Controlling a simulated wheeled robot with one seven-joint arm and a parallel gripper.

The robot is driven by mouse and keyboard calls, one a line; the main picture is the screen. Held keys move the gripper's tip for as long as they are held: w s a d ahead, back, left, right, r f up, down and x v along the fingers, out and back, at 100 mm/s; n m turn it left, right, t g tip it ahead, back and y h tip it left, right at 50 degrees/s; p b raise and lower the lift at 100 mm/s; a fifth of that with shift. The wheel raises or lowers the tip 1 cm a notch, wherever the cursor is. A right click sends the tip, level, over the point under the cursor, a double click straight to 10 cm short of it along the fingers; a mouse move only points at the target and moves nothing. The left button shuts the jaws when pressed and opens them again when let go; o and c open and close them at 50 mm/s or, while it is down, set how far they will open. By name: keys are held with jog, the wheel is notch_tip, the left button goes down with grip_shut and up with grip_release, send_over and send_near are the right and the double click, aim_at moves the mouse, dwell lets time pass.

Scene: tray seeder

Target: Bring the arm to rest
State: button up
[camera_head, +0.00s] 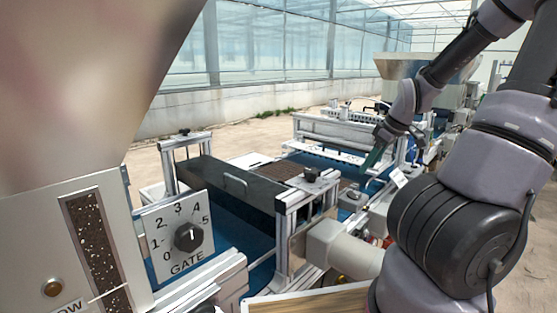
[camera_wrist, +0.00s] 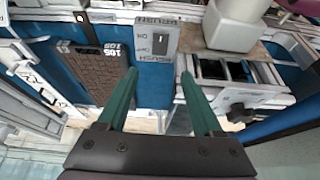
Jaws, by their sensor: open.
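My arm reaches in from the right of the head view, bent and raised over the seeding line. My gripper (camera_head: 374,158) is far along the line there, small and partly behind other parts. In the wrist view my gripper (camera_wrist: 158,74) has two green fingers spread apart with nothing between them. Its fingertips point toward a grey switch panel marked BRUSH (camera_wrist: 158,38). The picture does not show clearly whether the fingers touch anything.
A soil-filled tray (camera_wrist: 105,80) lies on the blue belt (camera_wrist: 152,85). A GATE dial panel (camera_head: 186,240) and a large hopper (camera_head: 75,110) stand close at left. A dark cover with a handle (camera_head: 232,184) spans the belt. Sandy floor lies beyond.

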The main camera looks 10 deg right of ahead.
jog(key=s+a+r+m+t, duration=0.1)
jog(key=s+a+r+m, duration=0.5)
jog(key=r, duration=0.4)
jog(key=s+a+r+m+t+h, duration=0.1)
jog(key=s+a+r+m+t, duration=0.1)
jog(key=s+a+r+m, duration=0.3)
jog(key=s+a+r, duration=0.4)
jog(key=s+r, duration=0.1)
jog(key=s, duration=0.1)
jog(key=shift+a+r+m, duration=0.15)
jog(key=shift+r+m, duration=0.25)
